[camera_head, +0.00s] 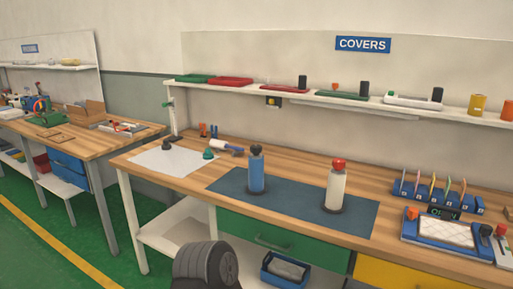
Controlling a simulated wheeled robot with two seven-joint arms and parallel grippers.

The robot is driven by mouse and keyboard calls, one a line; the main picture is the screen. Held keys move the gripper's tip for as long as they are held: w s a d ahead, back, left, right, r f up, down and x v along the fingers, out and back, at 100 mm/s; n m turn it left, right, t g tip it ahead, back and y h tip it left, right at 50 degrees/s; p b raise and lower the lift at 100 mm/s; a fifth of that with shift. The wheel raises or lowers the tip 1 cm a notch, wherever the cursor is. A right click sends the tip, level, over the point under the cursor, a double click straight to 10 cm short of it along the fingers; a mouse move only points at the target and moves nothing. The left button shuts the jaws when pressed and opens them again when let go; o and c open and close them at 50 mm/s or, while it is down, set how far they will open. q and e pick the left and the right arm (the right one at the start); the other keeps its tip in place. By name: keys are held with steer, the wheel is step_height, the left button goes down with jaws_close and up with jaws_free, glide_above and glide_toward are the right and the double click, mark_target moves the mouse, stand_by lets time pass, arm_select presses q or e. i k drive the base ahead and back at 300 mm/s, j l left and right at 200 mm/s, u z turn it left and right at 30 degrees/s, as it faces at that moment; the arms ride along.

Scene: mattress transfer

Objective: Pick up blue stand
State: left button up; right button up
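A blue stand (424,197) sits on the right part of the wooden workbench, behind a blue-framed tray with a white quilted pad (444,232). The stand is a long, low rack with several slots that hold upright thin pieces in different colours. A small dark display with green digits (440,212) stands close in front of it and hides a little of its lower edge.
A blue bottle (256,172) and a white bottle with a red top (337,187) stand on a dark blue mat (295,205) left of the stand. A shelf (450,115) with covers runs above. A second bench (85,142) is at left.

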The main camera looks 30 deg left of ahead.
mark_target(255, 187)
steer(key=i+j, duration=0.2)
steer(key=j, duration=0.2)
steer(key=i+j, duration=0.25)
steer(key=j, duration=0.15)
steer(key=i+j, duration=0.2)
steer(key=j, duration=0.2)
steer(key=i+j, duration=0.25)
steer(key=j, duration=0.15)
steer(key=i+j, duration=0.2)
steer(key=j, duration=0.2)
steer(key=i+j, duration=0.25)
steer(key=j, duration=0.15)
steer(key=i+j, duration=0.2)
steer(key=j, duration=0.2)
